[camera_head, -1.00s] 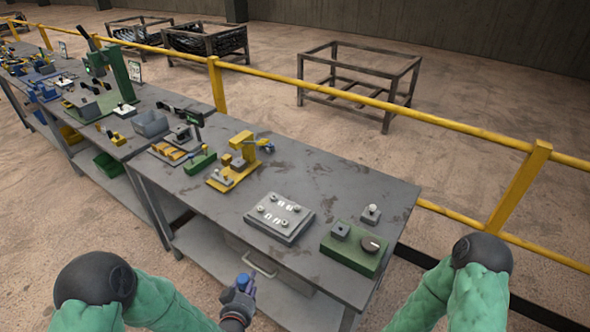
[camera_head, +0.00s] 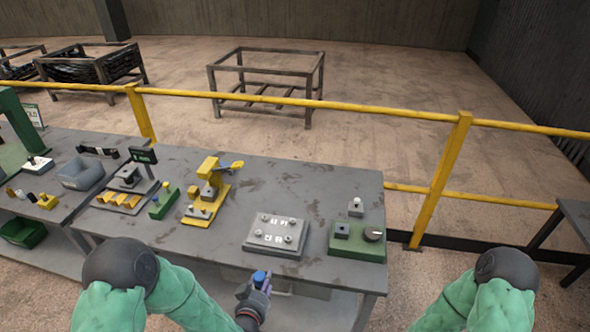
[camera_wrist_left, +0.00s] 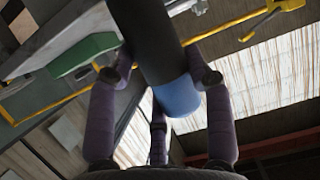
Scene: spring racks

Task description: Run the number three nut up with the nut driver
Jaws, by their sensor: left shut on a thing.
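My left gripper (camera_head: 257,291) is shut on the nut driver (camera_head: 260,277), a dark tool with a blue end, at the bench's front edge. In the left wrist view the fingers (camera_wrist_left: 160,90) close around its dark shaft (camera_wrist_left: 148,38), with the blue end (camera_wrist_left: 178,97) towards the palm. The grey nut plate (camera_head: 252,246) lies on the bench beyond the gripper. It carries several nuts near its corners and white markings too small to read, so I cannot tell which is number three. The driver is apart from the plate. My right gripper is out of view.
A yellow fixture (camera_head: 207,190) stands to the left. A yellow rail (camera_head: 350,111) runs behind the bench (camera_head: 318,190).

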